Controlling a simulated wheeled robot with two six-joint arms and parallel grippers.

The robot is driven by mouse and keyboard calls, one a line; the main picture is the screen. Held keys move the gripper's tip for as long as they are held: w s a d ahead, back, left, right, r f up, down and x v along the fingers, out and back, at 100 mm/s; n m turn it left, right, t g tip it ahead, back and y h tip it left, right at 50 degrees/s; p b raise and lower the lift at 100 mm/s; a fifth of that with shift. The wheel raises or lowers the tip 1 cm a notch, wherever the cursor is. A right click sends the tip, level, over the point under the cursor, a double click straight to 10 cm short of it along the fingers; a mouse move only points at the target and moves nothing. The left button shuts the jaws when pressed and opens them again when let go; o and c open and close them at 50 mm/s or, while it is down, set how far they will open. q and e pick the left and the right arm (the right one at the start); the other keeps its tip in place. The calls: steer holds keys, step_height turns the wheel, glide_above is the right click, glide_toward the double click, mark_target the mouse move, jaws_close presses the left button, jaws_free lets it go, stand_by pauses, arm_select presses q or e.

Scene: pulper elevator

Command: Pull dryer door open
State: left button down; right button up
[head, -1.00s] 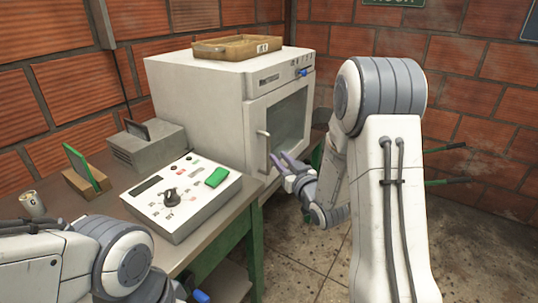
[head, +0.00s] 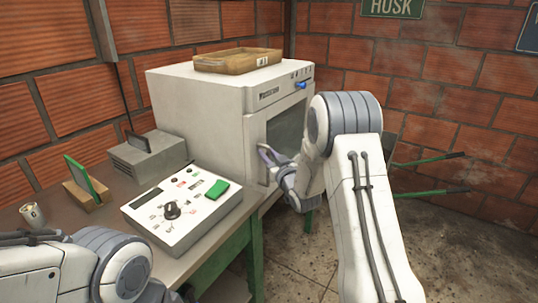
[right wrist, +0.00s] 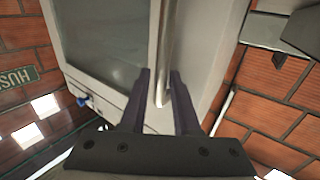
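The white dryer (head: 215,105) stands on the bench, its door (head: 285,125) with a dark window facing right. The door looks shut. In the right wrist view the metal handle bar (right wrist: 163,60) runs down between the two fingers of my right gripper (right wrist: 161,85). The fingers are apart, with gaps to the bar on both sides. My left gripper is outside the head view; only my left arm shows at bottom left.
A control box (head: 182,210) with a green button sits on the bench in front of the dryer. A grey box (head: 147,155) stands behind it. A wooden tray (head: 238,60) lies on top of the dryer.

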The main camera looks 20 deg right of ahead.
jaws_close()
stand_by(1.4)
